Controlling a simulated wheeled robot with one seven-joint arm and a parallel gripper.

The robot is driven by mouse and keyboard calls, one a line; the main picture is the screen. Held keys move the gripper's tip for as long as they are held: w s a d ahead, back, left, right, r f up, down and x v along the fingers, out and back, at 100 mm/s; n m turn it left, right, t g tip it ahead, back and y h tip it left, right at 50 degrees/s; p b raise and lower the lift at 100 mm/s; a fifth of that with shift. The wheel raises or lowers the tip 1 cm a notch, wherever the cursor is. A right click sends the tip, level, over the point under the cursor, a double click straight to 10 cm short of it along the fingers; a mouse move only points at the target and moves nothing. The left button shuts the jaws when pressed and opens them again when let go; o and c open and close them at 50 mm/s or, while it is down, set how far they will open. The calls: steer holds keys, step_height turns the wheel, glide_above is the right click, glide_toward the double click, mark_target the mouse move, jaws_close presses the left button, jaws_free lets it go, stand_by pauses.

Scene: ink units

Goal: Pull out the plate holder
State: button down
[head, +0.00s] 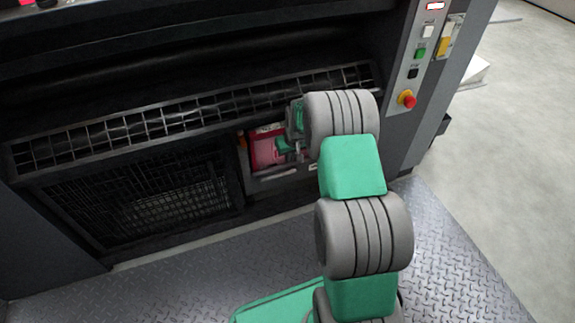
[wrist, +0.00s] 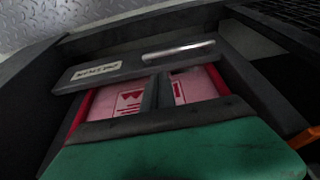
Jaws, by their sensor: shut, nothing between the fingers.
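The plate holder is a dark grey drawer-like frame (head: 262,184) low in the press front, with pink-red contents showing inside. In the wrist view its front panel (wrist: 125,68) carries a white label (wrist: 97,71) and a silver bar handle (wrist: 179,52). My gripper (head: 296,150) is in front of the opening, over the pink-red area. In the wrist view my gripper (wrist: 160,88) shows as dark shut fingers beyond a green body, empty. The fingertips are near the handle but not around it; contact with the panel cannot be told.
A dark mesh panel (head: 150,195) is left of the holder, and a long grille (head: 190,110) runs above it. A control column with a red emergency button (head: 407,99) stands at right. The diamond-plate floor (head: 190,270) in front is clear apart from my arm.

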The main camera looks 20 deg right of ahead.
mark_target(287, 167)
steer(key=b+x, duration=0.3)
steer(key=x, duration=0.5)
steer(key=shift+a+f+b, duration=0.1)
steer(key=shift+f+b, duration=0.2)
steer(key=shift+s, duration=0.15)
